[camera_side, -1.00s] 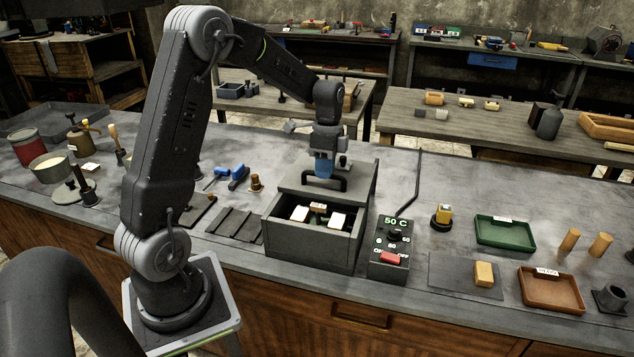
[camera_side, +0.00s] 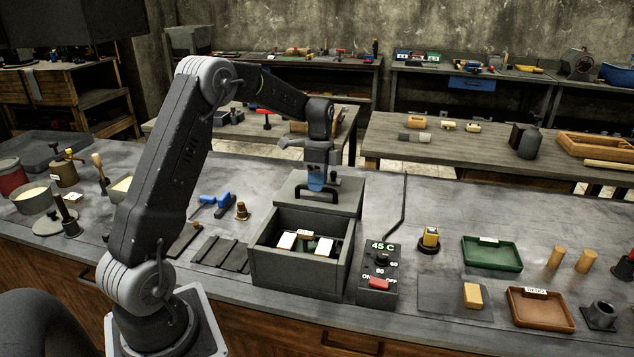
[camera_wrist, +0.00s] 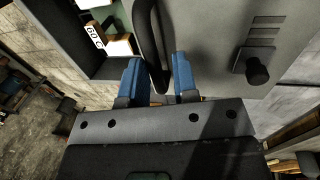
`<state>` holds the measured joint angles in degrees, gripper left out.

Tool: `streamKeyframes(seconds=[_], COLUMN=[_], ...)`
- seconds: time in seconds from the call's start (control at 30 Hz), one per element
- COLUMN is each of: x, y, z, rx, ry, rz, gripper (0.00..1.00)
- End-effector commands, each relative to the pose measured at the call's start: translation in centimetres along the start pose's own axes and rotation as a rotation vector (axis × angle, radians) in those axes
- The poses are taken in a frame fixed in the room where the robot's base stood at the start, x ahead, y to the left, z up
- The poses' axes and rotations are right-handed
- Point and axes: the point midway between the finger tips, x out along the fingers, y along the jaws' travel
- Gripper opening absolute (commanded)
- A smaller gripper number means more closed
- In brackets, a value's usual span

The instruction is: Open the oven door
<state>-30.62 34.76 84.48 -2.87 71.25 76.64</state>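The oven is a grey open-topped box (camera_side: 296,271) on the bench. Its door, a flat grey lid (camera_side: 346,197), sits back over the rear, leaving the front uncovered. A black handle (camera_side: 301,193) arches from the lid; the wrist view also shows the handle (camera_wrist: 146,35). My gripper (camera_side: 316,188) points down at the handle. In the wrist view its blue fingers (camera_wrist: 160,77) stand apart, with the handle's end between them and a gap at the right finger. Whether the left finger touches it is unclear. White blocks (camera_side: 285,240) and a labelled brown piece lie inside the oven.
A control box (camera_side: 378,275) reading 45 C, with a dial and red switch, stands right of the oven. Dark plates (camera_side: 222,254) lie to its left. A green tray (camera_side: 492,254) and brown tray (camera_side: 542,310) are farther right. Bare bench lies behind the oven.

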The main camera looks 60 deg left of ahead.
Motion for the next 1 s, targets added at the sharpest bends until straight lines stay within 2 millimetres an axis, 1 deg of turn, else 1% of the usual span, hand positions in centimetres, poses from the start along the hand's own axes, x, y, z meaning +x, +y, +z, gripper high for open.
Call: streamKeyframes(seconds=[0.03,0.13,0.37,0.47,0.57,0.67,0.9,1.0], x=[-0.1,0.0,0.0,-0.6,-1.9,-3.9,-9.4,-11.3], y=[-0.1,0.0,0.1,0.1,0.1,0.0,0.0,0.0], z=[0.0,0.0,0.0,0.0,0.0,0.0,0.0,0.0], rx=[-0.001,-0.001,0.000,0.000,0.000,-0.001,-0.001,-0.001], ry=[0.001,0.001,0.000,0.001,0.001,0.002,0.001,0.001], rz=[-0.003,0.000,0.004,0.004,0.002,-0.001,-0.001,-0.001], gripper=[0.31,0.40,0.40,0.40,0.40,0.40,0.40,0.40])
